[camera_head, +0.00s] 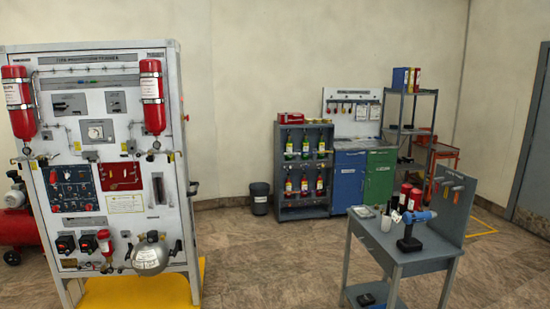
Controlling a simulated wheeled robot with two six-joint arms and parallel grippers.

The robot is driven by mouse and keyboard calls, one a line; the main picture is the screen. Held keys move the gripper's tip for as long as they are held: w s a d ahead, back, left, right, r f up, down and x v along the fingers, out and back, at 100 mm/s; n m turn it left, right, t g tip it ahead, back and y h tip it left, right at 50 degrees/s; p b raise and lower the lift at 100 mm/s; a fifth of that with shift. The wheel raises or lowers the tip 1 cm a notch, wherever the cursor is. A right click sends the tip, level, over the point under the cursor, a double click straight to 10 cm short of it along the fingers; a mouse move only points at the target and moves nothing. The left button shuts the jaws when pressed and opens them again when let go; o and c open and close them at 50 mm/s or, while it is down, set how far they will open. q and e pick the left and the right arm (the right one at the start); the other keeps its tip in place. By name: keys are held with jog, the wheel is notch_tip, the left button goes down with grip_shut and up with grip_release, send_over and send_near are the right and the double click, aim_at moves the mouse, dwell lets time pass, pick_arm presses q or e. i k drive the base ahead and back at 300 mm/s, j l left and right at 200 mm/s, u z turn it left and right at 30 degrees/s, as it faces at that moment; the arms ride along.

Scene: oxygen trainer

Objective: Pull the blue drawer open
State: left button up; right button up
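A blue cabinet front (347,182) stands against the back wall, right of a dark shelf of bottles and left of a green cabinet front (379,178). It is far off and looks closed. It carries a small white label; I cannot make out a handle or separate drawers. A grey worktop lies above it, with a tool board (351,112) behind. Neither of my grippers is in view.
A tall white trainer panel (124,205) with red cylinders stands at the left on a yellow base. A grey tool table (412,262) with a blue drill (410,240) stands at front right. The floor (275,255) between them is clear. A bin (260,200) stands beside the bottle shelf (303,212).

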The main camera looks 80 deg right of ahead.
aim_at(344, 153)
jog(key=z, duration=3.4)
jog(key=i+u, duration=0.2)
jog(key=i, duration=1.2)
jog(key=i+u, duration=0.2)
jog(key=i, duration=0.45)
jog(key=i+u, duration=0.15)
jog(key=i, duration=0.5)
jog(key=i+l+u, duration=0.2)
jog(key=i, duration=0.4)
jog(key=i+u, duration=0.1)
jog(key=i, duration=1.8)
jog(key=i+z, duration=0.25)
jog(key=i, duration=0.2)
jog(key=i+j+z, duration=0.1)
jog(key=i+z, duration=0.15)
jog(key=i, duration=0.15)
jog(key=i+j+z, duration=0.25)
jog(key=i, duration=0.2)
jog(key=i+l+z, duration=0.15)
jog(key=i+z, duration=0.25)
jog(key=i+l+z, duration=0.1)
jog(key=i+z, duration=0.25)
